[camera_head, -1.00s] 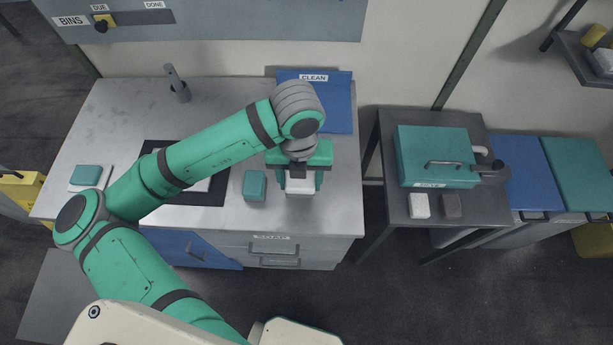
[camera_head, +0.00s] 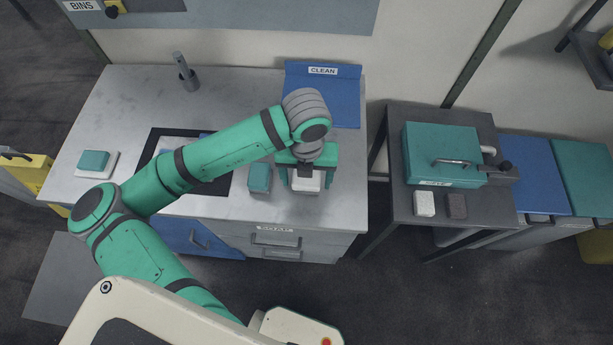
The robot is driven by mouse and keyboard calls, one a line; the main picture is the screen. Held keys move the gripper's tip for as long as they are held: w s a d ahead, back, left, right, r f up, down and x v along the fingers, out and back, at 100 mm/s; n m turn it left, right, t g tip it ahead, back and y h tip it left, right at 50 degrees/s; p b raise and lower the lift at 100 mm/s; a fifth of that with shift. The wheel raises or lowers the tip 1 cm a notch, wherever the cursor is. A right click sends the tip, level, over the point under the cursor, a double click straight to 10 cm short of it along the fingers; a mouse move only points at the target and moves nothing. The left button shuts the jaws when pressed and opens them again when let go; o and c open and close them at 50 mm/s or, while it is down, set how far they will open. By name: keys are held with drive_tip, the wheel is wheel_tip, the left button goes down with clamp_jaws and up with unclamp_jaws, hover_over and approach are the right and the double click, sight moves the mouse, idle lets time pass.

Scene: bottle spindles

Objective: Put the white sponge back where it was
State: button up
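The white sponge (camera_head: 306,183) is a small pale block at the counter's right end. It sits between the fingers of my green gripper (camera_head: 307,178), which points down and appears shut on it. The fingers partly hide the sponge's sides, and I cannot tell for sure whether it clears the counter. A teal sponge (camera_head: 259,178) stands on the counter just left of my gripper. Another teal sponge (camera_head: 94,160) rests on a white dish (camera_head: 97,172) at the counter's left end.
A blue panel marked CLEAN (camera_head: 322,100) is behind my gripper. My arm crosses the dark-rimmed sink (camera_head: 216,190). The right table holds a teal box (camera_head: 441,153), a white block (camera_head: 424,204) and a dark block (camera_head: 456,206). A gap separates table and counter (camera_head: 230,87).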

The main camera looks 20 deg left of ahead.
wheel_tip(320, 180, up, 12)
drive_tip(key=shift+r, duration=0.15)
idle(0.6)
idle(0.5)
